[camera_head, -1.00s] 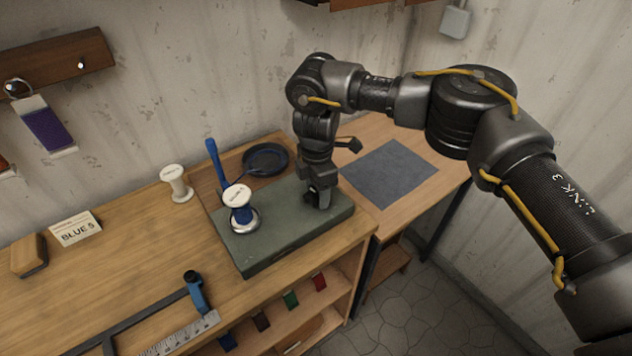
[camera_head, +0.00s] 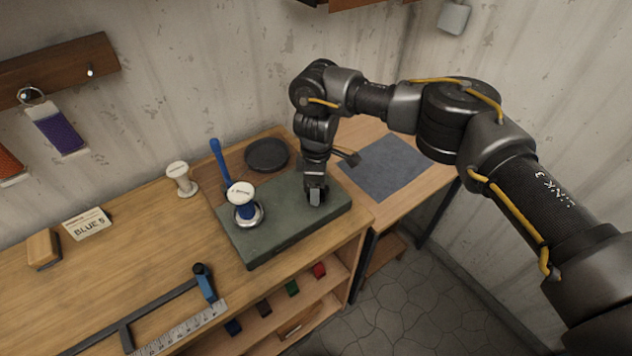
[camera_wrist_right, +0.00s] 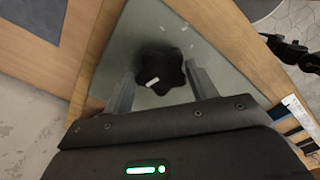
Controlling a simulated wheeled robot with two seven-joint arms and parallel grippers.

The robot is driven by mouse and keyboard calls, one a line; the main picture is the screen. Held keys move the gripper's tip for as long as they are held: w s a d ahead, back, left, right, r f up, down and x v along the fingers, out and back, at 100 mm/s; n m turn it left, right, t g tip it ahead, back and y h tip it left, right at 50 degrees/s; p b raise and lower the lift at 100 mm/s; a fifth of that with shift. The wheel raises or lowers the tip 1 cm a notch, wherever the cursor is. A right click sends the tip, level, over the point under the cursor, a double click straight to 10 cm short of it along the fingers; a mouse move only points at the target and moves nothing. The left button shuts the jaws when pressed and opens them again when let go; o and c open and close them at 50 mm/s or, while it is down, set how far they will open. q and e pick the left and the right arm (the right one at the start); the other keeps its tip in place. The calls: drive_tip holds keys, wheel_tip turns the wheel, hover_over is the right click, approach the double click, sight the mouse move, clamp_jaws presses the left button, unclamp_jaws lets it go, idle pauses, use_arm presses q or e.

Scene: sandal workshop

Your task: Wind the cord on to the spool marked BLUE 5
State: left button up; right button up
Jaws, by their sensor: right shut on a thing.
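A spool (camera_head: 243,205) with white ends and blue cord stands upright on a metal seat on the grey-green base block (camera_head: 285,229). Its top label is too small to read. A card (camera_head: 88,224) reading BLUE 5 stands at the left of the bench. My right gripper (camera_head: 315,194) points down at the right part of the block, to the right of the spool. In the right wrist view its fingers are shut on a dark lobed knob (camera_wrist_right: 160,70) with a white mark. The knob is hidden in the head view.
A wooden block (camera_head: 43,249) and a blue-handled clamp with a ruler (camera_head: 180,325) lie left and in front. A grey mat (camera_head: 385,167) lies right.

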idle(0.3)
drive_tip(key=o, duration=1)
drive_tip(key=shift+r, duration=0.1)
wheel_tip(320, 180, up, 11)
drive_tip(key=shift+f+b, duration=0.15)
drive_tip(key=shift+b, duration=0.75)
